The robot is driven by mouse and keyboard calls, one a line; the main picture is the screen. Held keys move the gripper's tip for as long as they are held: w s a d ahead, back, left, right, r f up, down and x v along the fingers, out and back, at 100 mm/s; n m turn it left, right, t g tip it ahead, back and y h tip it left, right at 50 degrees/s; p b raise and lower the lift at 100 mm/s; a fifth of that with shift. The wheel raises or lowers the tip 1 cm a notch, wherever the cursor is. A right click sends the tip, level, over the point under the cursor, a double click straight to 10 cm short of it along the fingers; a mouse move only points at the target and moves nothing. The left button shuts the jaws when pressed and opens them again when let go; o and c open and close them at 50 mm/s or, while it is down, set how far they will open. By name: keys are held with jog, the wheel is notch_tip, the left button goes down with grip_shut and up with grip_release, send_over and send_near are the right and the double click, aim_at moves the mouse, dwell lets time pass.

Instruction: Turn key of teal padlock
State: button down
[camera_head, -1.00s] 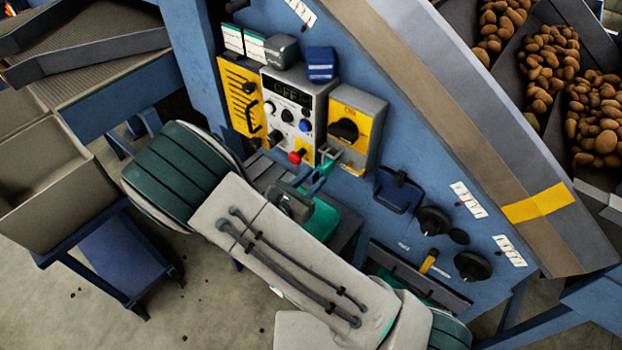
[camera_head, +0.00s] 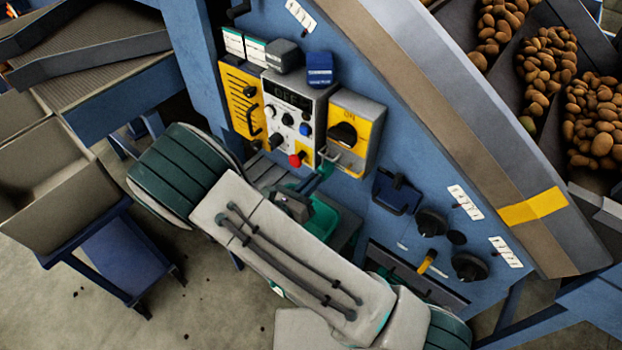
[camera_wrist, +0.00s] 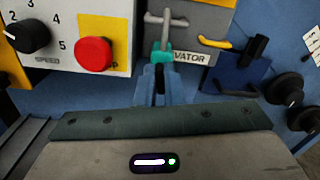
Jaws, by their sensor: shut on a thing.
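The teal padlock (camera_wrist: 162,52) hangs from a grey hasp below the yellow rotary switch box, and a small teal part of it shows in the head view (camera_head: 326,168). In the wrist view my gripper (camera_wrist: 160,72) points up at the padlock's underside. Its blue fingers are close together, shut on the key, which is mostly hidden between them. In the head view my arm covers most of the gripper. I cannot see how far the key is turned.
A red button (camera_wrist: 94,53) and a black speed knob (camera_wrist: 28,36) are left of the padlock. A dark blue holder (camera_wrist: 245,70) and black knobs (camera_wrist: 285,88) are on the blue panel to the right.

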jog(key=n+p, duration=0.3)
jog(key=n, duration=0.3)
jog(key=n+p, duration=0.3)
jog(key=n, duration=0.2)
jog(key=shift+w+a+n, duration=0.15)
jog(key=shift+n, duration=0.25)
jog(key=shift+f+n+p, duration=0.25)
jog(key=shift+n+p, duration=0.4)
jog(key=shift+n, duration=1.15)
jog(key=c, duration=1.5)
grip_release()
jog(key=shift+c, duration=0.2)
